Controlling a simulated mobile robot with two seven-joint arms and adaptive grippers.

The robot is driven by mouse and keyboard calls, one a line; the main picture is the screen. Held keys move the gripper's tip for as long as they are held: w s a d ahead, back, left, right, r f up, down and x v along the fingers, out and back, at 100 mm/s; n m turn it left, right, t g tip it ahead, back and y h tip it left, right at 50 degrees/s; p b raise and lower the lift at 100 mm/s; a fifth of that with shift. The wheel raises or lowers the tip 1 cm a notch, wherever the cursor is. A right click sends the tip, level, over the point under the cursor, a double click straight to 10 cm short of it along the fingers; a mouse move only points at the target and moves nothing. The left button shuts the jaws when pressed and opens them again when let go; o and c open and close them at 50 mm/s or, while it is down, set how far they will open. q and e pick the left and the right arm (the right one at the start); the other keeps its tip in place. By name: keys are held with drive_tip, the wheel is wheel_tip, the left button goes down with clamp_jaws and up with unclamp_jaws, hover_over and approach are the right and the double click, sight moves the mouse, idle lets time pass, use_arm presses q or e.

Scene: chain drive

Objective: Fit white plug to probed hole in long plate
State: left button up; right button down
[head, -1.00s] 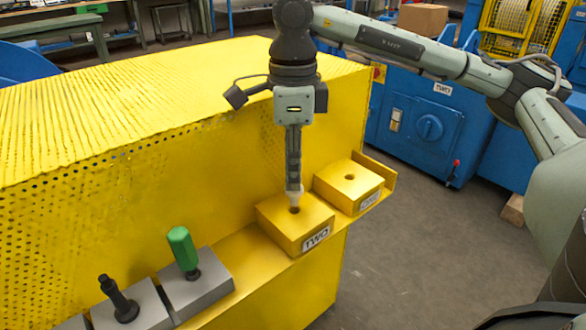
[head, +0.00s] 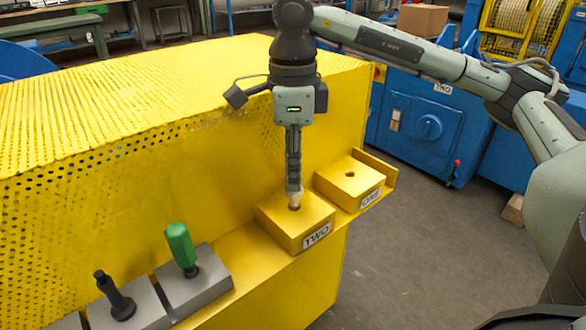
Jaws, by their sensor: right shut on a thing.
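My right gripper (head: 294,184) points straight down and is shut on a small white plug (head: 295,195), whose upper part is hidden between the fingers. The plug is over the hole in the top of the yellow block marked TWO (head: 282,234). Its lower end is at the hole mouth; I cannot tell whether it is inside. A second yellow block marked ONE (head: 334,185) has an open, empty-looking hole. I cannot tell which piece is the long plate. My left gripper is not in view.
A green-handled tool (head: 180,244) and a black-handled tool (head: 115,294) stand in grey blocks at the lower left. A perforated yellow housing (head: 130,130) rises behind the ledge. Blue machines (head: 430,125) stand behind at right.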

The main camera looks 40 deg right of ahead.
drive_tip(key=shift+f+b, duration=1.4)
drive_tip(key=shift+f, duration=0.25)
drive_tip(key=c, duration=1.4)
unclamp_jaws()
wheel_tip(320, 180, up, 12)
drive_tip(key=shift+r, duration=0.1)
